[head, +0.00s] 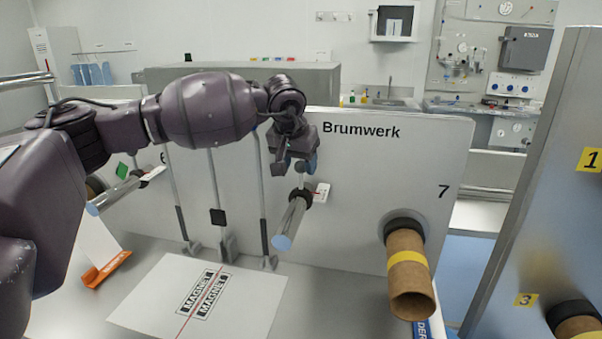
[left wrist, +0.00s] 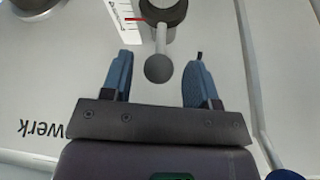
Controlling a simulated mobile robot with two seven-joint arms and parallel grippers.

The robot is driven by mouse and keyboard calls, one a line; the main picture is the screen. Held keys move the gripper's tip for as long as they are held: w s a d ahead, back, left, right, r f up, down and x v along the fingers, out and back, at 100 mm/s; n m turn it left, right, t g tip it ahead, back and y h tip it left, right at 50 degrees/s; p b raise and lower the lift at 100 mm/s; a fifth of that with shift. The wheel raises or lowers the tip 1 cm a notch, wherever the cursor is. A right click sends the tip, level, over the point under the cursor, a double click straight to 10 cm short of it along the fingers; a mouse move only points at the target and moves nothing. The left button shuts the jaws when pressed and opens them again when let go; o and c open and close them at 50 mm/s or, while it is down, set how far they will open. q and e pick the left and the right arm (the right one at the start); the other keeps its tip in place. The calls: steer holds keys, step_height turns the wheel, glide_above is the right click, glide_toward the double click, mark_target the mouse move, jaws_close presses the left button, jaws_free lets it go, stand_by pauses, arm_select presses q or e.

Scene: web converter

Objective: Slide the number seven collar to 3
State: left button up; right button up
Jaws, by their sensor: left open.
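A black collar (head: 301,196) sits on the middle silver shaft (head: 290,225), with a small white scale card (head: 322,192) and red pointer beside it. In the left wrist view the collar (left wrist: 165,12) has a grey lever ending in a round knob (left wrist: 158,69); the card (left wrist: 124,16) is at its left. A printed "7" (head: 443,191) is on the panel to the right. My left gripper (head: 297,163) is open just above the collar. In the wrist view its blue fingers (left wrist: 158,76) stand either side of the knob, with gaps on both sides. The scale's numbers are too small to read.
A cardboard tube (head: 409,280) with a yellow band sticks out below the "7". Another shaft (head: 117,194) with its card is at the left, partly behind my arm. Thin upright rods (head: 214,185) stand between. A white magnet sheet (head: 195,300) lies in front.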

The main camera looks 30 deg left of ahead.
mark_target(300, 171)
arm_select(q)
steer(key=shift+x, duration=2.1)
